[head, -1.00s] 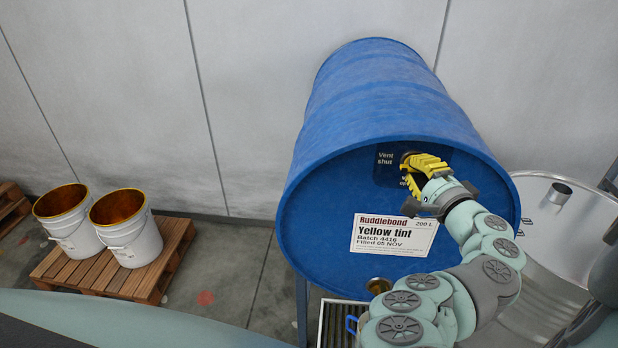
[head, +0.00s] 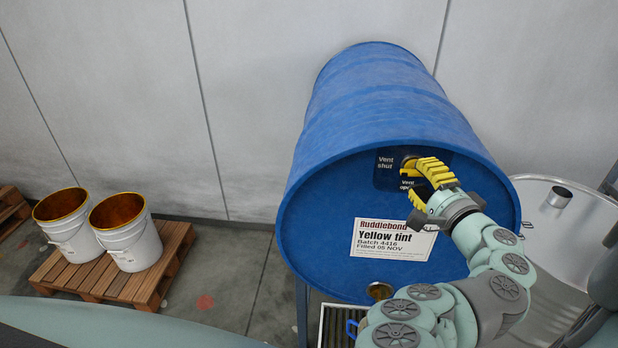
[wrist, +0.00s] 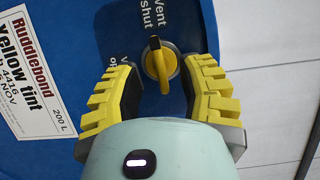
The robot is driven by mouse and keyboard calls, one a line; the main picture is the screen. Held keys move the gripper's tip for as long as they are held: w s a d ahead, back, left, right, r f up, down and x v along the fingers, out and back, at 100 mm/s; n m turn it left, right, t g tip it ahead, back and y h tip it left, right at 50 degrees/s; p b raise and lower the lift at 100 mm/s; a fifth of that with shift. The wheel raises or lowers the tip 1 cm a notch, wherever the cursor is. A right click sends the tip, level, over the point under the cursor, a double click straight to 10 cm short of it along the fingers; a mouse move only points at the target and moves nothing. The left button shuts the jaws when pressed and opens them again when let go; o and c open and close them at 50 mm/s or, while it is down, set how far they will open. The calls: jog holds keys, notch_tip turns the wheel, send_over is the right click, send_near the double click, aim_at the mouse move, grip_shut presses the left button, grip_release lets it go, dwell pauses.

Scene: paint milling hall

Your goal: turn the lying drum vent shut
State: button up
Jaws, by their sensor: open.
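The blue drum (head: 330,190) lies on its side with its round end facing me. Its yellow vent knob (head: 409,167) sits on a dark plate marked "Vent shut" and "Vent open". In the wrist view the knob (wrist: 161,66) shows whole, its raised bar in line with the "Vent shut" mark (wrist: 153,19). My gripper (head: 418,175) is open and empty in front of the plate. In the wrist view its yellow fingers (wrist: 159,75) stand apart on either side of the knob, with visible gaps. In the head view the fingers partly cover the "Vent open" mark (head: 408,184).
A white label (head: 393,239) and a small brass-coloured fitting (head: 380,291) are lower on the drum end. A metal vessel (head: 580,240) stands close at right. Two white pails (head: 127,232) stand on a pallet (head: 105,283) at left.

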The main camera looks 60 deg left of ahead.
jog(key=v, duration=1)
